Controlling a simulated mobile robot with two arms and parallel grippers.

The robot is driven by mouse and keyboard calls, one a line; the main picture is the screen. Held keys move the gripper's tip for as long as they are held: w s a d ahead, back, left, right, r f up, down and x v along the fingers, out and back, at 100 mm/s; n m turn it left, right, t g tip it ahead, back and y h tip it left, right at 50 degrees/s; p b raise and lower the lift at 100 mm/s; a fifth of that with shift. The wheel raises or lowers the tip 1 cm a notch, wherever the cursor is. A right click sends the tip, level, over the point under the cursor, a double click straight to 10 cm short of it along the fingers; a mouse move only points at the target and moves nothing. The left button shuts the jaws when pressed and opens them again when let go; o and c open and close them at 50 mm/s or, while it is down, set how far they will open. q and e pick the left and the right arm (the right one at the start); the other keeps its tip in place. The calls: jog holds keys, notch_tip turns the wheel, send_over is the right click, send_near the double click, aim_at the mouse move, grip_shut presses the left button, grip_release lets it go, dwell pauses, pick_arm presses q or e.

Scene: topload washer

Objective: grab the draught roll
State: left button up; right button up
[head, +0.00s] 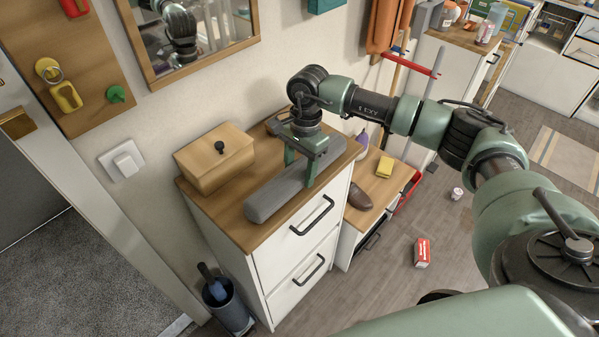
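The draught roll (273,196) is a long grey bolster lying on the wooden top of a white cabinet (238,214), slanting along its front part. My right gripper (301,171) reaches down over the roll from above, right of its middle. One green finger is on the near side of the roll and the other on the far side, its tip hidden behind the roll. The roll lies between the fingers. I cannot tell whether they press on it. My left gripper is out of view.
A wooden box with a black knob (214,158) stands behind the roll. A lower cabinet to the right holds a yellow sponge (385,167) and a brown shoe-like object (360,197). A dark bin (229,308) stands at the left. A red box (422,253) lies on the floor.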

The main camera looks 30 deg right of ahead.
grip_shut()
jog(key=shift+w+r, duration=0.1)
jog(key=shift+r, duration=0.05)
